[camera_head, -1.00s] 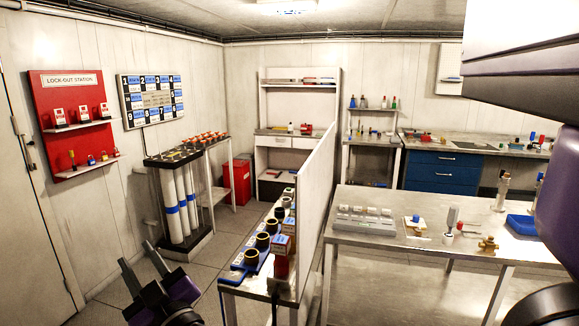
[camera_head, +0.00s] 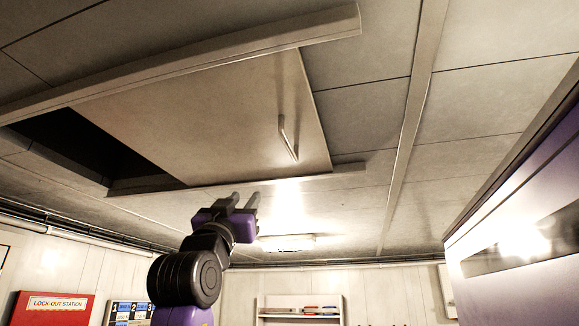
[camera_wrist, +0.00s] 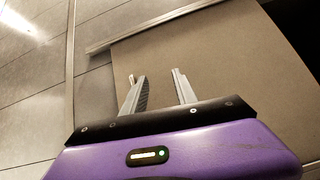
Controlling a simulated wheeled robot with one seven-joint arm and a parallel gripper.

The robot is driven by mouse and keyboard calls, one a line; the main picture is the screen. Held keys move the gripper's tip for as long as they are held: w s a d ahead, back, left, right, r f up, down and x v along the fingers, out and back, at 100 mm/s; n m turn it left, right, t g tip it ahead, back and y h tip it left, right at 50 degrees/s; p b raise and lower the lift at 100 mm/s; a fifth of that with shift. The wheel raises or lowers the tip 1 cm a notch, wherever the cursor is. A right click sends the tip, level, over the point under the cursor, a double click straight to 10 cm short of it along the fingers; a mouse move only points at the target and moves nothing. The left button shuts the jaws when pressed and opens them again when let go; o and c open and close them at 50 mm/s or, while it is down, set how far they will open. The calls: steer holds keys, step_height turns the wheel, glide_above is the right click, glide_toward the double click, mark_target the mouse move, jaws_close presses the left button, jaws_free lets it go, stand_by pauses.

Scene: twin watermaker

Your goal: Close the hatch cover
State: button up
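The hatch cover (camera_head: 215,110) is a flat beige panel in the ceiling, lying between two rails. A dark opening (camera_head: 85,145) shows to its left, so the hatch is partly uncovered. A slim bar handle (camera_head: 287,138) is fixed near the cover's right end. My gripper (camera_head: 245,197) points up below the near-right part of the cover, apart from the handle in the head view. In the wrist view the cover (camera_wrist: 215,50) fills the area beyond my open, empty fingers (camera_wrist: 158,77). A small pale piece beside the left finger may be the handle; I cannot tell.
A long rail (camera_head: 190,62) and a second rail (camera_head: 330,173) flank the cover. A ceiling lamp (camera_head: 288,242) glows beyond my gripper. A ceiling beam (camera_head: 408,120) runs to the right. Ceiling panels right of the cover are clear.

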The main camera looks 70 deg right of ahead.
mark_target(288, 149)
steer(key=s+d+r+m+g+p, duration=0.1)
steer(key=s+r+g, duration=0.1)
steer(key=s+r, duration=0.1)
steer(key=s+d+r+m+g+p, duration=0.1)
steer(key=s+r+m+g, duration=0.1)
steer(key=r, duration=0.4)
steer(key=s+d+r+m+g+p, duration=0.1)
steer(key=s+d+r+g+p, duration=0.1)
steer(key=s+r, duration=0.1)
steer(key=shift+s+d+r+m, duration=0.1)
steer(key=shift+s+r+m, duration=0.1)
steer(key=shift+r, duration=0.2)
steer(key=shift+s+r+m, duration=0.1)
steer(key=shift+r+m, duration=0.1)
steer(key=shift+r, duration=0.2)
steer(key=shift+d+r, duration=0.25)
steer(key=shift+d, duration=0.15)
jaws_close()
